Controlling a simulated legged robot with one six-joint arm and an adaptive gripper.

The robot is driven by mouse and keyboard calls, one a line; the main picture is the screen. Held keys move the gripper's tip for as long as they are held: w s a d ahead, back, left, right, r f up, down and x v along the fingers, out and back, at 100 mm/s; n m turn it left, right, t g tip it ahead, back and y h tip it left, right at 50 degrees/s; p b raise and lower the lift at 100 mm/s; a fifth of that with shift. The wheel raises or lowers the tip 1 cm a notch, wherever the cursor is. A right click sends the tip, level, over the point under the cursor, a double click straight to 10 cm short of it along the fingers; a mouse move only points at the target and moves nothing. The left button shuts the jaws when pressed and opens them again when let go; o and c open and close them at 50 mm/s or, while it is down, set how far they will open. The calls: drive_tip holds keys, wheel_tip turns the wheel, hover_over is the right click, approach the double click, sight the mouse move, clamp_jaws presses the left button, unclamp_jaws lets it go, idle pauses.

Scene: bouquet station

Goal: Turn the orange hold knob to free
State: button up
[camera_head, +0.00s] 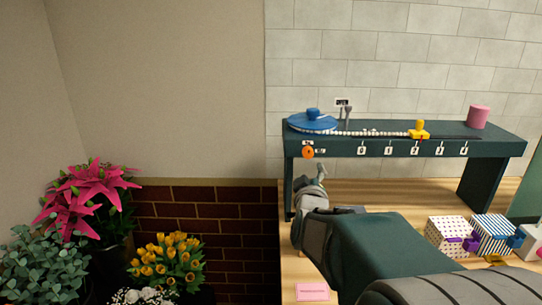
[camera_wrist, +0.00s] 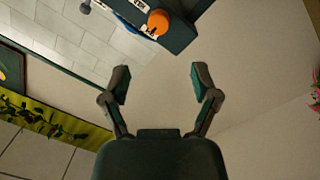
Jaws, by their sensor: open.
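The orange hold knob (camera_head: 308,153) is on the front face of the dark green bench (camera_head: 480,150), near its left end. Small white labels sit by it, too small to read. In the wrist view the round orange knob (camera_wrist: 158,22) shows at the top, just left of the middle, beyond my fingertips. My gripper (camera_wrist: 160,82) is open, with nothing between its fingers. In the head view my gripper (camera_head: 320,178) is below the knob and apart from it.
On the bench are a blue disc (camera_head: 313,121), a white beaded strip, a yellow slider (camera_head: 419,129) over numbered labels and a pink cylinder (camera_head: 478,117). Patterned boxes (camera_head: 492,234) stand at lower right. Potted flowers (camera_head: 165,262) fill the lower left. A pink card (camera_head: 312,291) lies in front.

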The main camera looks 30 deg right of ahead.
sight(308, 155)
drive_tip(key=x, duration=1)
drive_tip(key=shift+w+d, duration=0.2)
drive_tip(key=shift+d, duration=0.05)
clamp_jaws()
